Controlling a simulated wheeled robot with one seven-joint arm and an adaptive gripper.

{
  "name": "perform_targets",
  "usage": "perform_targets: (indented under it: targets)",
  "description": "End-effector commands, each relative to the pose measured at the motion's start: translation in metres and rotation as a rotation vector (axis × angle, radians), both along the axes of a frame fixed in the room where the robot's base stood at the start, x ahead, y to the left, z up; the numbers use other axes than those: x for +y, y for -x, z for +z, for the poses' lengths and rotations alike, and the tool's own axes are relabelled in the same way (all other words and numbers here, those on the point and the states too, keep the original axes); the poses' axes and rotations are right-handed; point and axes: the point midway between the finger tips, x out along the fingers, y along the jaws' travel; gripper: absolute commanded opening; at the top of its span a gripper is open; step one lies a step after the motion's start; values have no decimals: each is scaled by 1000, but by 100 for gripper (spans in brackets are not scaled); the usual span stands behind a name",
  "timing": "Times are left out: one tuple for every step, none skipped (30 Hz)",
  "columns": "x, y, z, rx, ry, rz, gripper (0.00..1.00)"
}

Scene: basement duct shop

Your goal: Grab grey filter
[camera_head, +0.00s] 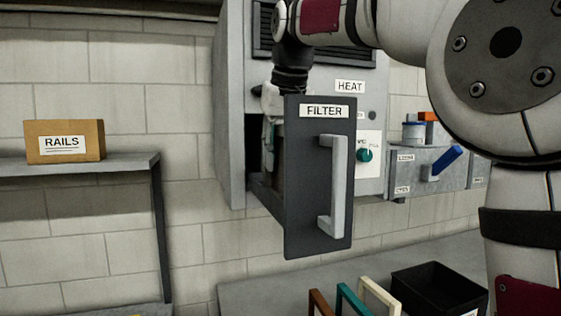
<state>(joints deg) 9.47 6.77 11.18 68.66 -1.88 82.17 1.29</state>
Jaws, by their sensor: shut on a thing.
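The dark drawer (300,190) labelled FILTER stands pulled out of the grey heating cabinet (229,110), with its pale upright handle facing me. My gripper (269,128) points down behind the drawer front, at the drawer's open top. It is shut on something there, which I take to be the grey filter. The drawer front hides most of the fingers and nearly all of what they hold, so its shape and colour do not show clearly.
Brown, teal (351,300) and cream (379,294) framed pieces stand on the bench below, beside a black bin (438,287). A RAILS box (65,141) sits on the left shelf. A grey box with a blue lever (447,160) is at right.

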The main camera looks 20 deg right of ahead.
Motion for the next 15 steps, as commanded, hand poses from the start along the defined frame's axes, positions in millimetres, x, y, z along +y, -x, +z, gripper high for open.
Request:
perform_targets:
  targets:
    - [0,0,0,0,0,0,0]
    - [0,0,1,0,0,0,0]
    - [0,0,2,0,0,0,0]
    - [0,0,3,0,0,0,0]
    - [0,0,4,0,0,0,0]
    - [0,-1,6,0,0,0,0]
    - [0,-1,8,-1,0,0,0]
    - [0,-2,10,-2,0,0,0]
    - [0,-3,14,-3,0,0,0]
    - [0,-3,17,-3,0,0,0]
    - [0,-3,21,-4,0,0,0]
    - [0,-4,27,-5,0,0,0]
    - [0,-4,32,-5,-1,0,0]
    - [0,-4,36,-4,-1,0,0]
    - [1,-4,43,-5,-1,1,0]
